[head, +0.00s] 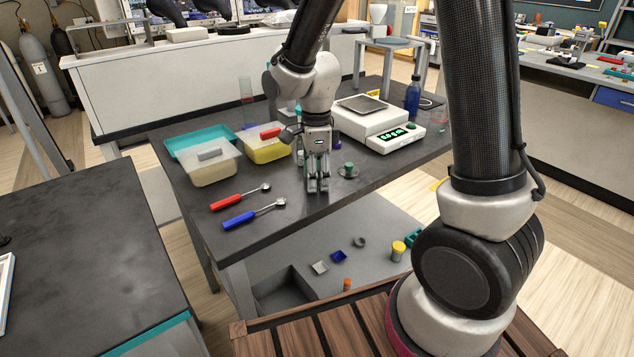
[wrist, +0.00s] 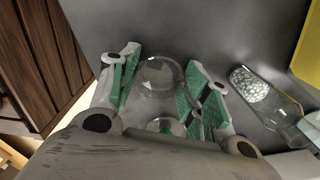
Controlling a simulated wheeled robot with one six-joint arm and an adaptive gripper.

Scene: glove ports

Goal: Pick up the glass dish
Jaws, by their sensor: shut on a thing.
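My gripper (head: 318,189) points straight down at the dark bench, with its fingertips at or just above the top. In the wrist view its green-padded fingers (wrist: 165,88) stand on either side of a clear round glass dish (wrist: 160,72), and the gripper is shut on it. The dish is see-through, and I cannot make it out in the head view. Whether it touches the bench is unclear.
A small round piece with a green knob (head: 348,171) stands close right of my gripper. A clear bottle of white beads (wrist: 262,88) lies or stands nearby. A balance (head: 378,122) is behind right. Tubs (head: 212,165) and red and blue-handled tools (head: 240,197) are left.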

